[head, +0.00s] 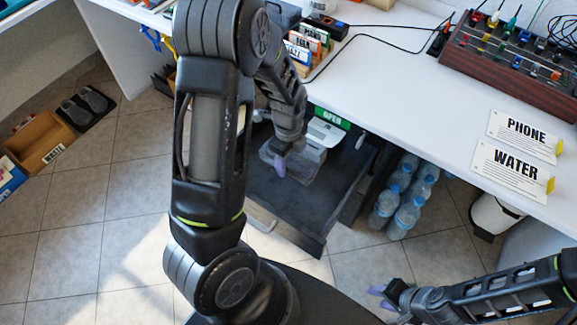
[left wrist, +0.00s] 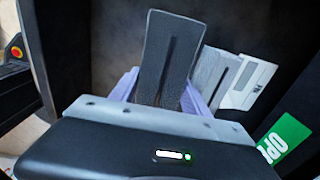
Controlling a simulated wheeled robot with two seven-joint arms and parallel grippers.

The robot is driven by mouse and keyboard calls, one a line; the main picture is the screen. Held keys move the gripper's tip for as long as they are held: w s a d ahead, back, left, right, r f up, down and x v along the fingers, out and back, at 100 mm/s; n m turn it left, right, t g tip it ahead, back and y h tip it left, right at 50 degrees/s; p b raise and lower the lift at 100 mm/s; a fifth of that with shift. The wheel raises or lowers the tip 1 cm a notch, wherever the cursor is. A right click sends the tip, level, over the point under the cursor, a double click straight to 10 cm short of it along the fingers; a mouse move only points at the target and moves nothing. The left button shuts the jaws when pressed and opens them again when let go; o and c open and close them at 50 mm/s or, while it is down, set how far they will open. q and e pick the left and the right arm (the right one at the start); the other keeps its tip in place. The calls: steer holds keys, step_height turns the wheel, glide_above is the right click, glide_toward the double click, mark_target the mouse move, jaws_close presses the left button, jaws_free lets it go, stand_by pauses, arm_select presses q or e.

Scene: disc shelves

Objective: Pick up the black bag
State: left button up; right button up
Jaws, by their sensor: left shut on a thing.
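The black bag (left wrist: 170,55) is a dark, flat, upright piece with a slit down its middle, seen in the left wrist view. My left gripper (left wrist: 160,95) has its two purple fingers on either side of its lower part and is shut on it. In the head view my left gripper (head: 280,160) is low inside the open dark drawer (head: 312,238), under the table's edge; the arm and fingers hide much of the bag there. My right gripper (head: 381,296) is empty at the lower right, its purple fingers apart.
A lighter grey slitted piece (left wrist: 212,72) and a white item (left wrist: 245,85) stand close beside the bag. A green OPEN sign (head: 329,118) is at the drawer's back. Water bottles (head: 385,207) stand right of the drawer. The white table (head: 410,90) overhangs it.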

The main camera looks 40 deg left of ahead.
mark_target(289, 158)
arm_select(q)
steer(key=shift+r, duration=1.95)
